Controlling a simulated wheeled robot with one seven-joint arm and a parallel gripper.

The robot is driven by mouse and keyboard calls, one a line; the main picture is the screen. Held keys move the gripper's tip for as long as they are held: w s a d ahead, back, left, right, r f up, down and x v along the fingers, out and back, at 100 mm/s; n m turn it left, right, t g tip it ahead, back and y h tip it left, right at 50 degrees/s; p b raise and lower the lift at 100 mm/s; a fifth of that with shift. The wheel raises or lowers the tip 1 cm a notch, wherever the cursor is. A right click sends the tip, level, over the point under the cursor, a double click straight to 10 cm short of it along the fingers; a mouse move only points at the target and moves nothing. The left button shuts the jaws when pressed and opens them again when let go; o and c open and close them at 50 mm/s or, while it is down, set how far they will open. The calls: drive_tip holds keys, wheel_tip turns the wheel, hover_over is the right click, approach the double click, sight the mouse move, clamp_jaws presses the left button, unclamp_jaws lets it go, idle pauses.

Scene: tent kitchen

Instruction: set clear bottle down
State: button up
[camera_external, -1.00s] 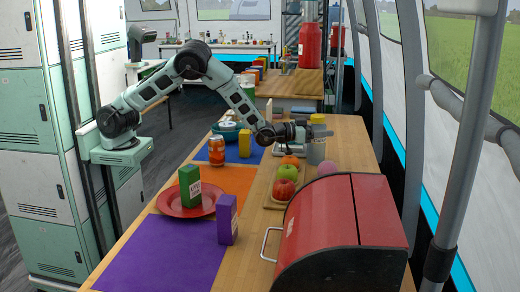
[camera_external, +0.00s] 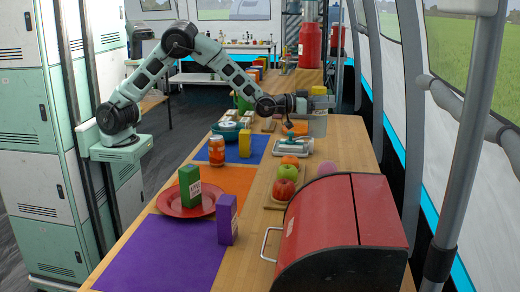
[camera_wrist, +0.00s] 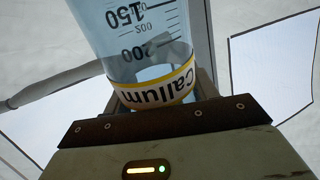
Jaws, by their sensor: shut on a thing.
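My gripper (camera_external: 318,103) is over the far right part of the wooden table in the external view. It is shut on the clear bottle (camera_wrist: 150,50), which has a bluish clear wall, dark volume marks and a yellow-edged label that reads upside down in the wrist view. The bottle's far end is cut off in the wrist view.
A metal tray (camera_external: 292,151) lies below and left of the bottle. An orange (camera_external: 290,161), a green apple (camera_external: 287,171) and a red apple (camera_external: 284,188) are nearer. A red bread box (camera_external: 340,225) fills the near right. Table between bread box and mats is partly clear.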

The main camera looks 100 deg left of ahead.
sight(324, 88)
drive_tip(key=r, duration=0.3)
drive_tip(key=d+r, duration=0.1)
drive_tip(key=r, duration=0.1)
drive_tip(key=shift+r, duration=0.25)
drive_tip(key=s+d+m+t+h+p, duration=0.15)
drive_tip(key=s+d+h, duration=0.25)
drive_tip(key=d, duration=1.2)
drive_tip(key=s+d+m+g+h+b, duration=0.1)
drive_tip(key=s+d+m+h, duration=0.25)
drive_tip(key=d, duration=1.25)
drive_tip(key=s+d+m+g+h+p, duration=0.2)
drive_tip(key=s+d+m+h, duration=0.4)
drive_tip(key=s+d, duration=1.8)
wheel_tip(324, 88, down, 15)
drive_tip(key=n+h+b, duration=0.1)
drive_tip(key=b, duration=0.1)
drive_tip(key=shift+s+d, duration=0.2)
drive_tip(key=shift+s, duration=0.1)
drive_tip(key=shift+f, duration=0.2)
